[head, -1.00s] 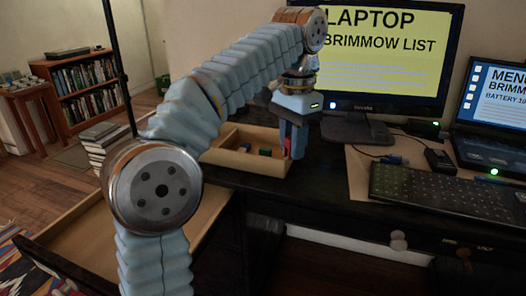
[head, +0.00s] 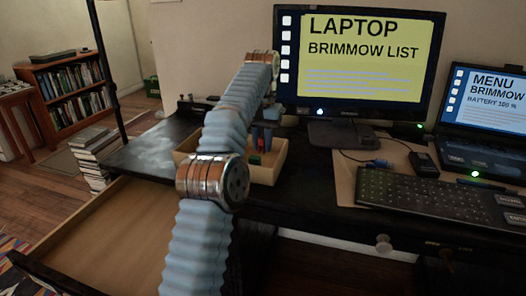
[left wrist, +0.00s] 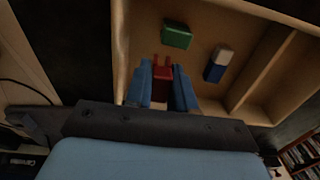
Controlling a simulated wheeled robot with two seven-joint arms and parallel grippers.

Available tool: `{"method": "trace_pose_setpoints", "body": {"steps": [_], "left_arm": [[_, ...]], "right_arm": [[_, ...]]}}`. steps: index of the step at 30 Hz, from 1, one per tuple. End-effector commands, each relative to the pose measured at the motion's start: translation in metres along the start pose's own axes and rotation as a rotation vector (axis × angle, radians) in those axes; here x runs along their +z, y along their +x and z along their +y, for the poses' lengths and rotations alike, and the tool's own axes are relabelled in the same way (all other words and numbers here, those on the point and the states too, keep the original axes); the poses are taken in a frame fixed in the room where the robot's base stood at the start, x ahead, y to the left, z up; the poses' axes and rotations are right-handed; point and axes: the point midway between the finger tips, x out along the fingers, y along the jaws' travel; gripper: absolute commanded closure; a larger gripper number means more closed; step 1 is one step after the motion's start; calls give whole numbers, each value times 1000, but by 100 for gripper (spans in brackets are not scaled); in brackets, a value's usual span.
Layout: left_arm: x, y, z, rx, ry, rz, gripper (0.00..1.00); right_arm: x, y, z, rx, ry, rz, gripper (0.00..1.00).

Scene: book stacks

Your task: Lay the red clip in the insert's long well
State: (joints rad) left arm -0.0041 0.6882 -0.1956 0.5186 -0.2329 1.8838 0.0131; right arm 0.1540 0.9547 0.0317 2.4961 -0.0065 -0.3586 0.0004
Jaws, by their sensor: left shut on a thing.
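The red clip (left wrist: 162,72) sits between the blue fingers of my left gripper (left wrist: 163,88), which is shut on it. In the head view, the left gripper (head: 264,136) points down at the light wooden tray (head: 268,176), apparently the insert. A bit of red shows by its fingers there. In the left wrist view, the clip is over or in the larger compartment, and I cannot tell whether it touches the floor. A green block (left wrist: 177,35) and a blue-and-white block (left wrist: 218,62) lie in that compartment. My arm hides part of the tray in the head view.
The tray stands on the black desk (head: 150,150); a divider (left wrist: 262,72) separates its compartments. A monitor (head: 360,65) stands close behind and right, with a keyboard (head: 430,196) and laptop (head: 487,105) farther right. An open drawer (head: 120,230) juts out at lower left.

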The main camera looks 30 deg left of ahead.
Motion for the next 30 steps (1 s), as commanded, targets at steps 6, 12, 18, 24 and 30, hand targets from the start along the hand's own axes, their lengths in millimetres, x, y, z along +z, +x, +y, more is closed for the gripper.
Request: {"method": "trace_pose_setpoints", "body": {"steps": [6, 12, 18, 24, 30], "left_arm": [[-11, 17, -2, 0, 1, -3, 100], [-10, 38, -1, 0, 1, -3, 100], [-10, 43, -1, 0, 0, 0, 100], [-10, 45, -1, 0, 1, 0, 100], [-10, 46, -1, 0, 0, 0, 57]], "right_arm": [[0, -2, -1, 0, 0, 0, 61], [0, -1, -1, 0, 0, 0, 61], [0, -1, -1, 0, 0, 0, 61], [0, 0, 0, 0, 0, 0, 61], [0, 0, 0, 0, 0, 0, 61]]}}
